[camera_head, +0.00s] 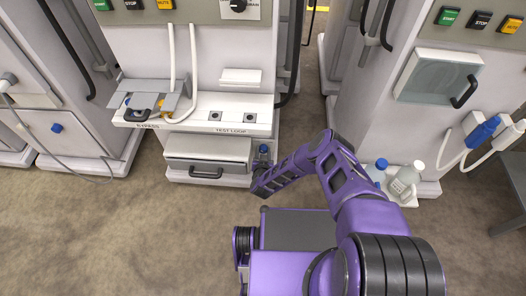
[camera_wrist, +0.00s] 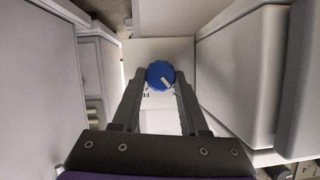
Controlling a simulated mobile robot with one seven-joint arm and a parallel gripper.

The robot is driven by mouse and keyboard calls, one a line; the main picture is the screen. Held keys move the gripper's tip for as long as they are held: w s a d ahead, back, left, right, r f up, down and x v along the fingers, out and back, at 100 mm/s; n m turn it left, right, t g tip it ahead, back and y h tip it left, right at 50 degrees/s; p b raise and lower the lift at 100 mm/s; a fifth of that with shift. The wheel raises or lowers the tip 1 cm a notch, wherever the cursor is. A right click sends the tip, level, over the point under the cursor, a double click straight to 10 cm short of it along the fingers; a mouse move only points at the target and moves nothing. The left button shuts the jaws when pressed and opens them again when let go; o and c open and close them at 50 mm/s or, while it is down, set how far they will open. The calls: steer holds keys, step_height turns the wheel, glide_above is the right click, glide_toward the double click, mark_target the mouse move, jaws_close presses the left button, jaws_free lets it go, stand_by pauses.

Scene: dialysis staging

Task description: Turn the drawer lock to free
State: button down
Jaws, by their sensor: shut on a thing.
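The drawer lock is a round blue knob (camera_wrist: 159,73) with a white pointer mark, set on a pale plate (camera_wrist: 160,52) in the wrist view. Its mark slants toward the lower right of that view. Dark lettering beside the knob is partly hidden and too small to read. My gripper (camera_wrist: 159,83) is shut on the knob, with one finger on each side. In the head view the knob (camera_head: 263,149) shows small and blue at the right of the grey drawer (camera_head: 208,154), with my gripper (camera_head: 262,162) at it. The drawer looks shut.
A white shelf (camera_head: 200,118) marked TEST LOOP juts out above the drawer. Another machine (camera_head: 385,120) stands to the right, with bottles (camera_head: 405,180) on a low ledge beside my arm. Open floor (camera_head: 130,235) lies in front at the left.

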steer(key=m+y, duration=0.1)
steer(key=m, duration=0.1)
steer(key=m+y, duration=0.1)
steer(key=shift+d+f+m+t+y, duration=0.1)
steer(key=shift+d+m+t+y, duration=0.15)
steer(key=shift+m+t+y, duration=0.05)
steer(key=m+y, duration=0.1)
steer(key=m, duration=0.1)
steer(key=shift+m+t+y, duration=0.3)
steer(key=shift+y, duration=0.1)
steer(key=shift+w+f+m, duration=0.1)
steer(key=shift+m, duration=0.4)
steer(key=shift+d, duration=0.1)
steer(key=shift+c, duration=2.1)
jaws_free()
steer(key=shift+s, duration=0.25)
